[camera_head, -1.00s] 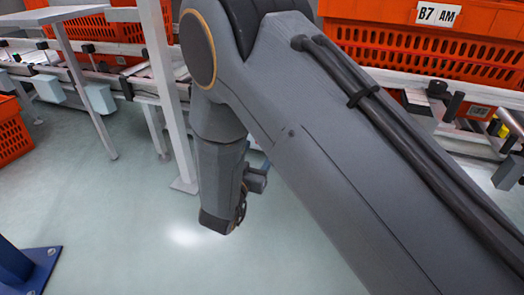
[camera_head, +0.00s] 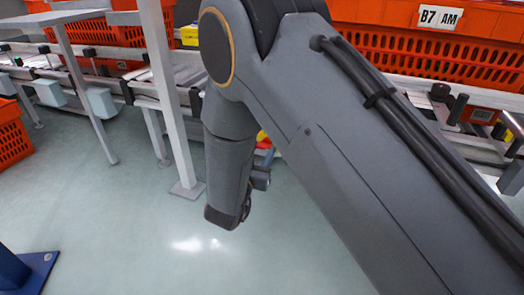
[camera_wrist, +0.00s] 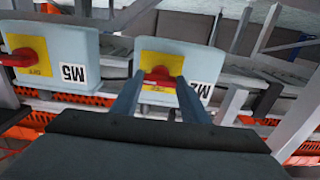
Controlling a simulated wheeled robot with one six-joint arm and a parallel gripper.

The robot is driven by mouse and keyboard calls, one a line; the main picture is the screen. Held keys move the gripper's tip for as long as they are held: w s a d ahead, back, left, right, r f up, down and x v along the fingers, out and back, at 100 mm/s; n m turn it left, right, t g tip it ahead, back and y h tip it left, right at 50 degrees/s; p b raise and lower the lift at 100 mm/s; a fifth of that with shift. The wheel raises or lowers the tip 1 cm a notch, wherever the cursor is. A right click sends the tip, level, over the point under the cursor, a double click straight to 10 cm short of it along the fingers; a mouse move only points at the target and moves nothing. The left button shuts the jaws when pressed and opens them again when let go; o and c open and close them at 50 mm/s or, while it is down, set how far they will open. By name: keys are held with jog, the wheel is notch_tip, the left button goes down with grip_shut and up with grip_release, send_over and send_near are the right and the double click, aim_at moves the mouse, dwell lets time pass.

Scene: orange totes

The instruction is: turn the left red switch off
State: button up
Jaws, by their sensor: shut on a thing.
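The wrist view looks upside down, since the box labels read inverted. A red switch (camera_wrist: 158,75) sits on a yellow plate on a pale box (camera_wrist: 190,58) marked M2, near the picture's middle. My gripper (camera_wrist: 160,80) has one finger on each side of this switch and is shut on it. A second red switch (camera_wrist: 17,58) on a yellow plate is on a box (camera_wrist: 75,42) marked M5 at the left.
Orange totes (camera_head: 430,55) stand on conveyors behind my arm. A white post (camera_head: 168,90) rises just left of my arm. A blue post foot (camera_head: 38,270) is at the lower left. The floor (camera_head: 110,215) at the left is clear.

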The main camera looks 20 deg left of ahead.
jog(key=shift+p, duration=0.5)
jog(key=n+p, duration=0.2)
jog(key=p, duration=0.1)
jog(key=n+p, duration=0.1)
jog(key=p, duration=0.2)
jog(key=shift+s+r+n, duration=0.1)
jog(key=shift+r+n, duration=0.1)
jog(key=shift+n, duration=0.2)
jog(key=n+p, duration=0.4)
jog(key=p, duration=0.1)
jog(key=n+p, duration=0.3)
jog(key=n, duration=0.1)
jog(key=shift+f+n+p, duration=0.15)
jog(key=shift+n+p, duration=0.2)
jog(key=shift+n, duration=0.05)
jog(key=shift+f+n+p, duration=0.1)
jog(key=shift+n+p, duration=1)
jog(key=shift+n, duration=1.5)
jog(key=o, duration=1.1)
jog(key=shift+c, duration=0.2)
